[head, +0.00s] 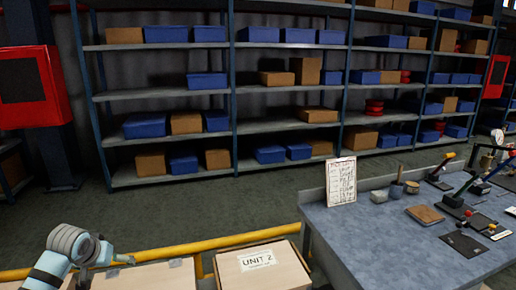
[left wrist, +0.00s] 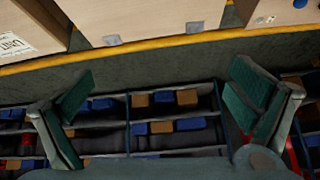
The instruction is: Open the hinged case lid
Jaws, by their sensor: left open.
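A light wooden case (head: 235,275) with a "UNIT 2" label stands at the bottom middle of the head view, its top closed. A second pale case (head: 150,275) is left of it, partly hidden by my left arm. In the left wrist view a case face (left wrist: 160,14) with two grey metal patches (left wrist: 112,40) is at the top, and part of the labelled case (left wrist: 38,22) is at top left. I cannot tell which case has the hinged lid. My left gripper (head: 118,260) is near the second case; its fingers (left wrist: 163,75) are wide apart and empty. My right gripper is out of view.
A yellow rail (head: 215,243) runs behind the cases. A blue-grey workbench (head: 370,245) at right holds a clipboard (head: 341,181), small pots and several tools. Shelves (head: 270,87) with blue and brown boxes stand at the back; the floor before them is clear.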

